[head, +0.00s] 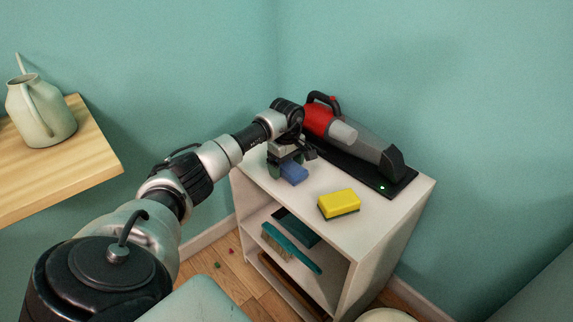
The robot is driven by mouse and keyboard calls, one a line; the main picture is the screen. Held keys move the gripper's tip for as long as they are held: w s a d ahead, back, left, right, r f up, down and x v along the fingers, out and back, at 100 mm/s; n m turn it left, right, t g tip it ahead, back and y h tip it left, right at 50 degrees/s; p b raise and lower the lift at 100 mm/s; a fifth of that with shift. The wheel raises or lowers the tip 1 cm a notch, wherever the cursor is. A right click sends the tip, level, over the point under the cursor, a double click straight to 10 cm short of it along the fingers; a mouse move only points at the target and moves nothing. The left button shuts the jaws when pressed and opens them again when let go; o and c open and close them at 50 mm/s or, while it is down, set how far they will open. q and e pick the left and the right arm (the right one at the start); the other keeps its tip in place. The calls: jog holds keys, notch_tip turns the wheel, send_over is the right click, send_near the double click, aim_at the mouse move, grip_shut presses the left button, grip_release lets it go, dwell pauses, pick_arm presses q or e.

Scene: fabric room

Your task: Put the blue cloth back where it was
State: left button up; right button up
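The blue cloth (293,173) is a small folded block at the left end of the white shelf unit's top (300,215). My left gripper (287,165) reaches down over it, with a dark finger at the cloth's left side. The gripper parts hide the back of the cloth. I cannot tell whether the fingers grip it or only stand around it, nor whether the cloth rests fully on the top. My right gripper is not in view.
A yellow sponge (338,203) lies right of the cloth. A red and grey handheld vacuum (350,136) lies on a black base behind. A teal-backed brush (290,248) is on the shelf below. A watering can (42,110) stands on a wooden table (75,145) at left.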

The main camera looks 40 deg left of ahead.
aim_at(286, 164)
pick_arm(q)
jog(key=shift+r, duration=0.1)
jog(key=shift+r, duration=0.2)
notch_tip(286, 164, up, 4)
jog(key=shift+r+p, duration=0.25)
jog(key=shift+p, duration=0.4)
notch_tip(286, 164, up, 7)
jog(key=p, duration=0.1)
jog(key=shift+r, duration=0.15)
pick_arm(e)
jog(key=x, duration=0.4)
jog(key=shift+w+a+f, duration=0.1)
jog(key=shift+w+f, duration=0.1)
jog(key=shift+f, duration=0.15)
